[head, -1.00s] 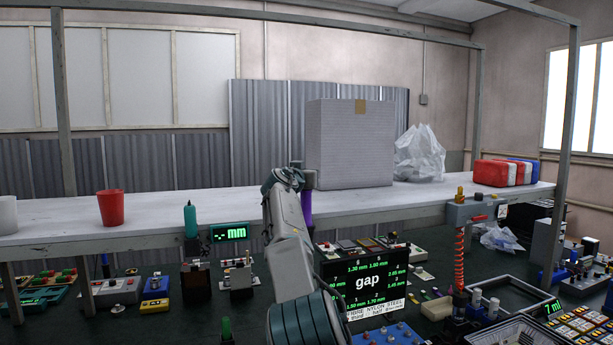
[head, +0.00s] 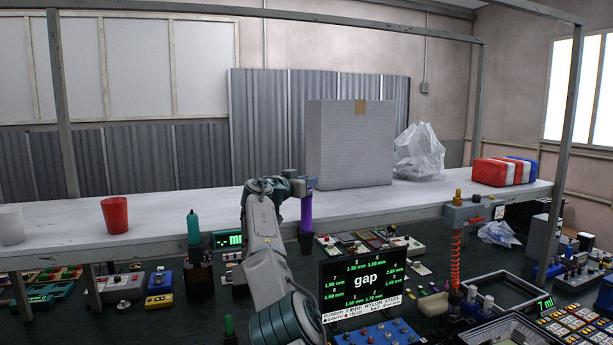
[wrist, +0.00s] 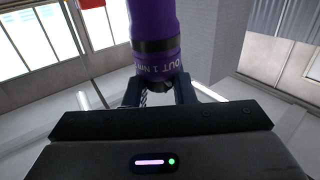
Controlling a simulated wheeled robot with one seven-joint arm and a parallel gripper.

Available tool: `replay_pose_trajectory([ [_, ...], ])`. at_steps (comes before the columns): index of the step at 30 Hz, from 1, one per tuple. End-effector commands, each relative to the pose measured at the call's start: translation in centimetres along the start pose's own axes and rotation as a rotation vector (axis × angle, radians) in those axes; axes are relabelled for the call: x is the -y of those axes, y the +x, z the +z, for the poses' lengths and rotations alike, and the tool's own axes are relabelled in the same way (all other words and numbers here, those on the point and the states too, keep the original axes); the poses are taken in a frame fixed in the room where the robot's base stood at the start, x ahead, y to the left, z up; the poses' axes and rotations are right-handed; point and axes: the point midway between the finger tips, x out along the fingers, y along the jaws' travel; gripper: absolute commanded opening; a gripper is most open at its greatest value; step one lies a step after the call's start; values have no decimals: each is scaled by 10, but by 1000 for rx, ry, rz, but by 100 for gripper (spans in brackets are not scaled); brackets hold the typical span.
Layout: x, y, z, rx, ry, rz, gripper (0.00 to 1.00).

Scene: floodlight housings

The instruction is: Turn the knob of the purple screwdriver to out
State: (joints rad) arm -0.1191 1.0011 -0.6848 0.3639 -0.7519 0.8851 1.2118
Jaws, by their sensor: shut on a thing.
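The purple screwdriver (head: 306,212) stands upright at the front edge of the long bench in the head view, with its top at my gripper (head: 303,185). In the wrist view the purple screwdriver (wrist: 153,20) comes down from the top of the picture. Below a black band sits its purple knob ring (wrist: 158,66), with white lettering that includes "OUT". My gripper (wrist: 158,88) has one finger on each side of the knob end and is shut on it. The fingertips are partly hidden behind the knob.
A teal-handled tool (head: 193,228) stands to the left. A large grey box (head: 350,150) is on the bench (head: 200,205) behind my gripper, with a red cup (head: 115,215) at left.

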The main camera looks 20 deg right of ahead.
Motion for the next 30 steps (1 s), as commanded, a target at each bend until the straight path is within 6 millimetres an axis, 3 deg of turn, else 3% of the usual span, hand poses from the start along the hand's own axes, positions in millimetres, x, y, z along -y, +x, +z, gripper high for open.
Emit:
replay_pose_trajectory([
  [16, 0, 0, 0, 1, 1, 17, 0],
  [17, 0, 0, 0, 1, 1, 17, 28],
  [18, 0, 0, 1, 1, 1, 17, 40],
  [19, 0, 0, 0, 1, 1, 16, 43],
  [30, 1, -3, 2, 1, 1, 16, 43],
])
